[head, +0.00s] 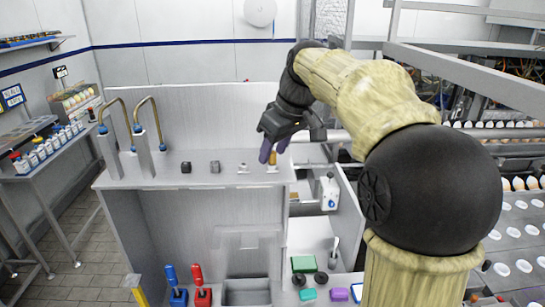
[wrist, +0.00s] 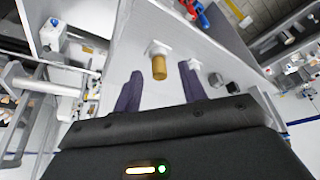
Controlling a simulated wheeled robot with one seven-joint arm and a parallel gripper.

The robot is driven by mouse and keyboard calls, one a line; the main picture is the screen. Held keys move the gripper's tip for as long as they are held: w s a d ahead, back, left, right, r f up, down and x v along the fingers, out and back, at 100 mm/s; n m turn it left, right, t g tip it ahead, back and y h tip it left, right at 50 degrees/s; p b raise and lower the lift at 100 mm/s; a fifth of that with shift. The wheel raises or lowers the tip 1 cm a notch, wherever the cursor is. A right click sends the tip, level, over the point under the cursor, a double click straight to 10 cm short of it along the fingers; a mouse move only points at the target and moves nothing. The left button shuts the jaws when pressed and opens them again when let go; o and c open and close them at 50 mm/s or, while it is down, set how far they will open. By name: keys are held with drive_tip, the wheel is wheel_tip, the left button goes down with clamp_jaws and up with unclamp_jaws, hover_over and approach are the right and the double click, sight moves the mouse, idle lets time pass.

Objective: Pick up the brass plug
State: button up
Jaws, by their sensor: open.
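The brass plug (wrist: 159,67) shows in the wrist view as a short gold cylinder joined to a white fitting (wrist: 157,47). In the head view the brass plug (head: 273,158) is a small gold patch near the right edge of the grey counter (head: 215,180). My gripper (head: 272,153) is over that edge with its purple fingers pointing down, and hides part of the plug. In the wrist view my gripper (wrist: 161,72) is open, one finger on each side of the plug, with gaps visible between. I cannot tell how far the fingertips reach down along it.
A white fitting (head: 243,167), a grey block (head: 215,167) and a black block (head: 186,167) stand left of the plug on the counter. Two bent brass pipes (head: 151,112) rise at its left end. A back panel (head: 200,115) stands behind. Red and blue tools (head: 203,294) are lower in front.

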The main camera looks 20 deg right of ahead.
idle(0.3)
clamp_jaws()
drive_tip(key=shift+r, duration=0.1)
wheel_tip(320, 180, up, 10)
idle(0.7)
idle(0.6)
wheel_tip(320, 180, up, 5)
drive_tip(key=p, duration=0.6)
hover_over(275, 153)
drive_tip(key=shift+a, duration=0.1)
idle(0.6)
idle(0.4)
